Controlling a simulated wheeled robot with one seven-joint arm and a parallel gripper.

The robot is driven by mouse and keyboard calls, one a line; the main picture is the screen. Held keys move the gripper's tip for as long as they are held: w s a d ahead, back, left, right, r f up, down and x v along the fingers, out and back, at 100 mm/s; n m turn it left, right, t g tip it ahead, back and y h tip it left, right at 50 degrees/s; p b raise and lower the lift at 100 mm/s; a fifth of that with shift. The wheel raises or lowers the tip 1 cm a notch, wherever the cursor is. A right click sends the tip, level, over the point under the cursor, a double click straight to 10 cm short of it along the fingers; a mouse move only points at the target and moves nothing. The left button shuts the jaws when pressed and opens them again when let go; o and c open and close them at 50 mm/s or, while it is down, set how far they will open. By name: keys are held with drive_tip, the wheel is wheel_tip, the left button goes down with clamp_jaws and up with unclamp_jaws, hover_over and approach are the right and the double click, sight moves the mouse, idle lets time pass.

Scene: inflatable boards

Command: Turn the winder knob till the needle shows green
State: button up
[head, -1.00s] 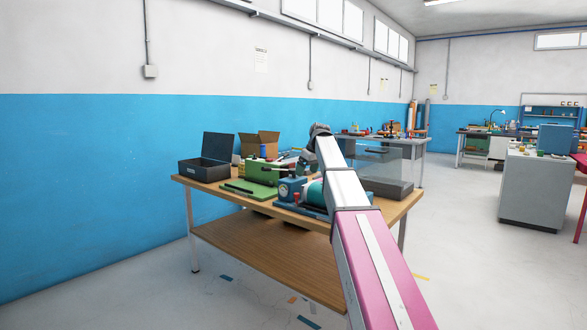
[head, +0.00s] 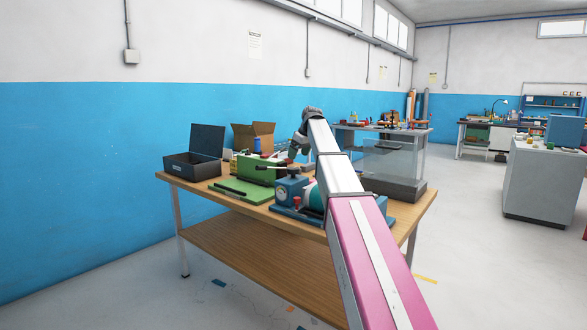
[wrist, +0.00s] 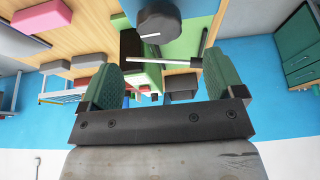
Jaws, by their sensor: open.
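A dark grey round knob with a white mark (wrist: 160,24) shows at the top of the wrist view, on a slate-blue body. My gripper (wrist: 168,66) is open, its two green fingers apart with nothing between them; the knob lies beyond the fingertips, apart from them. In the head view my gripper (head: 299,148) hangs over the table, partly hidden by my wrist. A blue box with a round dial face (head: 291,187) stands below it beside a teal drum (head: 317,196), partly hidden by my arm. The needle and its colour are too small to tell.
A silver rod with a dark grip (wrist: 166,62) crosses in front of my fingers. On the wooden table (head: 225,203) stand a green machine (head: 257,172), an open black case (head: 192,165), a cardboard box (head: 252,136) and a clear-walled tank (head: 395,165).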

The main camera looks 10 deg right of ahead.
sight(293, 168)
drive_tip(key=x, duration=0.7)
drive_tip(key=shift+w+f, duration=0.1)
drive_tip(key=shift+f, duration=0.15)
drive_tip(key=c, duration=0.9)
